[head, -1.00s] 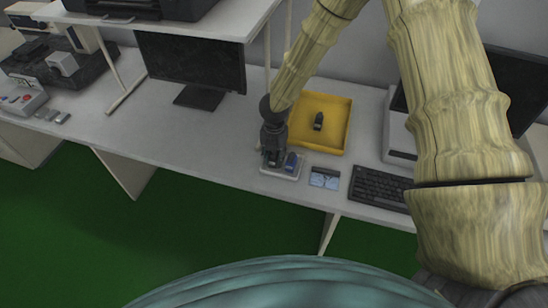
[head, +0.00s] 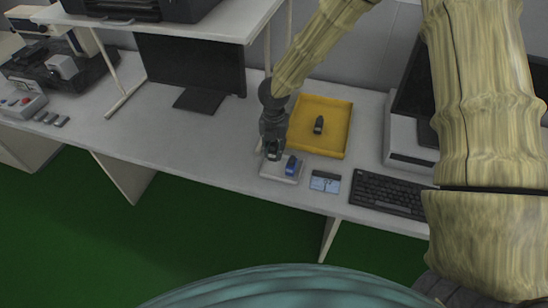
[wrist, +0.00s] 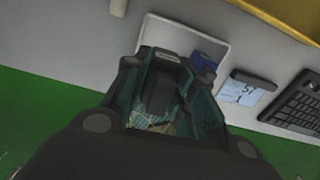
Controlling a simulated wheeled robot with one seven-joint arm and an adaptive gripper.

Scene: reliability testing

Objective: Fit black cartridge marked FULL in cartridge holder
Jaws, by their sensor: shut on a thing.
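My gripper (head: 273,149) is shut on a dark cartridge (wrist: 161,84), which shows between the fingers in the wrist view. It holds the cartridge just above the left part of a small white tray (head: 283,177). A blue cartridge (head: 292,166) stands on the right of that tray, beside my gripper. The tray (wrist: 184,33) and the blue cartridge (wrist: 205,62) also show in the wrist view. Another black cartridge (head: 319,125) sits in a yellow tray (head: 340,143) behind and to the right. No FULL mark is readable, and I cannot make out the cartridge holder for sure.
A light blue card (head: 325,181) and a keyboard (head: 388,194) lie to the right. A monitor (head: 192,68) stands behind on the left. Grey and black equipment (head: 62,68) is at the far left. The white desk (head: 165,140) is clear left of my gripper.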

